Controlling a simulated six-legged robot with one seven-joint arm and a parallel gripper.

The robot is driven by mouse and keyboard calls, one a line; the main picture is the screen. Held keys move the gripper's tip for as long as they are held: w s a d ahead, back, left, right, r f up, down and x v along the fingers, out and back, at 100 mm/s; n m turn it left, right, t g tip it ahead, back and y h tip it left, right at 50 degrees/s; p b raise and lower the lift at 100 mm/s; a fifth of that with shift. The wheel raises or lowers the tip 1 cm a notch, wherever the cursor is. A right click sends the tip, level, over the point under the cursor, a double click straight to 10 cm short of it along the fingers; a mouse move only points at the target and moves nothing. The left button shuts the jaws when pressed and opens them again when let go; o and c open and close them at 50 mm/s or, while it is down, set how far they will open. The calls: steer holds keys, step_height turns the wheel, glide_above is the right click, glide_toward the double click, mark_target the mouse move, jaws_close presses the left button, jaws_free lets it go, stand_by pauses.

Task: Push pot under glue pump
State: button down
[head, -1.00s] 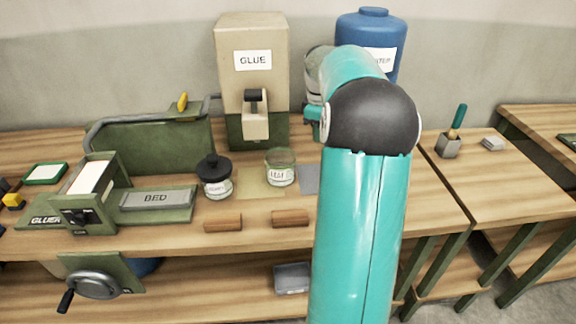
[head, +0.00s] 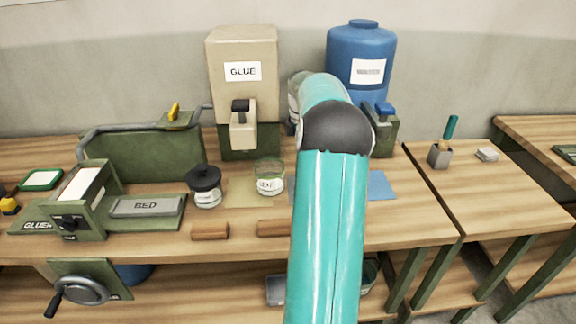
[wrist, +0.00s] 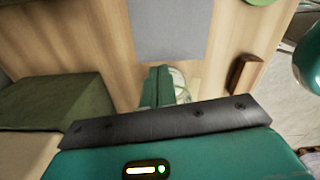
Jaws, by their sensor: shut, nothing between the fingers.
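The beige glue pump (head: 240,95) marked GLUE stands at the back of the bench, its black-topped nozzle (head: 243,130) facing forward. A glass pot (head: 268,183) with a greenish rim and white label stands upright in front of it, slightly right of the nozzle. In the wrist view, part of a round glass rim (wrist: 180,76), apparently the pot's, shows beside my gripper (wrist: 158,72). The teal fingers are together and empty; I cannot tell whether they touch the glass. In the head view my arm hides the gripper.
A black-lidded jar (head: 205,190) stands left of the pot. A wooden block (head: 210,231) lies near the front edge. The blue tank (head: 361,55) stands behind my arm, with a blue mat (head: 382,185) in front. A grey mat (wrist: 172,28) is clear in the wrist view.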

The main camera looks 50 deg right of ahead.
mark_target(279, 176)
step_height(279, 176, down, 9)
steer(key=shift+s+f, duration=0.15)
steer(key=w+a, duration=0.2)
steer(key=shift+w+a, duration=0.1)
steer(key=shift+a, duration=0.2)
steer(key=shift+w+a, duration=0.15)
steer(key=shift+a, duration=0.05)
steer(key=shift+w+a, duration=1.15)
steer(key=shift+a, duration=0.2)
steer(key=shift+d, duration=0.1)
